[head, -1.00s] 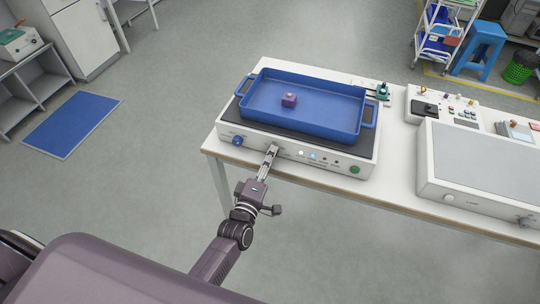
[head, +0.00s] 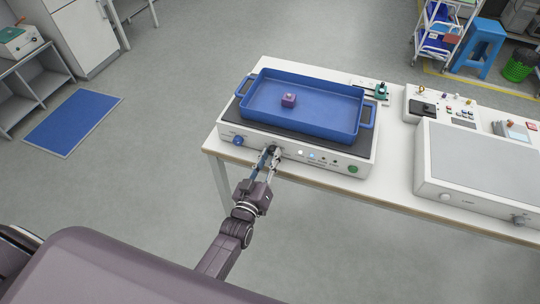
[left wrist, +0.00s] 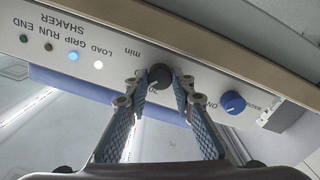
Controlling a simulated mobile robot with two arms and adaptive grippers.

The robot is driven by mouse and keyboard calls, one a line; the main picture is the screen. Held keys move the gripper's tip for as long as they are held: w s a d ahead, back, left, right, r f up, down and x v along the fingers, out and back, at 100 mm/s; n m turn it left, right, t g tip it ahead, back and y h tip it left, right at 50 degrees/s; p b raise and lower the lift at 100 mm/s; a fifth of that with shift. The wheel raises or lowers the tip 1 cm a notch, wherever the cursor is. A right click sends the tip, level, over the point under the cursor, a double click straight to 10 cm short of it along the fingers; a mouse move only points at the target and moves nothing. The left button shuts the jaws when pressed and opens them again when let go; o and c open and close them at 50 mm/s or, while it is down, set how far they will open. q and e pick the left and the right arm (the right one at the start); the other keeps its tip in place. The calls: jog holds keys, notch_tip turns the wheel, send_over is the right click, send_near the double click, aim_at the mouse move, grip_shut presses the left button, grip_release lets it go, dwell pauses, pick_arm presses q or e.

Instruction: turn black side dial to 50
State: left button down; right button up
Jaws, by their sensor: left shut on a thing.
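The shaker (head: 310,150), a white unit with a black top, stands on the table. Its small black side dial (left wrist: 159,75) is on the front panel, beside the print "min". In the left wrist view the panel appears upside down. My left gripper (head: 269,152) reaches the panel from the front. In the left wrist view its fingertips (left wrist: 160,84) lie on either side of the dial and are shut on it. The dial's scale is mostly hidden by the fingers, so I cannot read its setting. My right gripper is in neither view.
A blue knob (left wrist: 232,103) sits beside the dial on the same panel. A lit blue lamp (left wrist: 73,57) and a white one (left wrist: 98,65) show on its other side. A blue tray (head: 330,118) with a small purple block (head: 288,100) rests on the shaker.

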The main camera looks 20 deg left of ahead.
pick_arm(q)
jog(key=m, duration=0.5)
jog(key=shift+f+m, duration=0.1)
jog(key=shift+m, duration=0.2)
dwell(0.4)
jog(key=c, duration=1.7)
grip_release()
jog(key=shift+o, duration=0.2)
jog(key=s, duration=1.2)
jog(key=shift+a, duration=0.15)
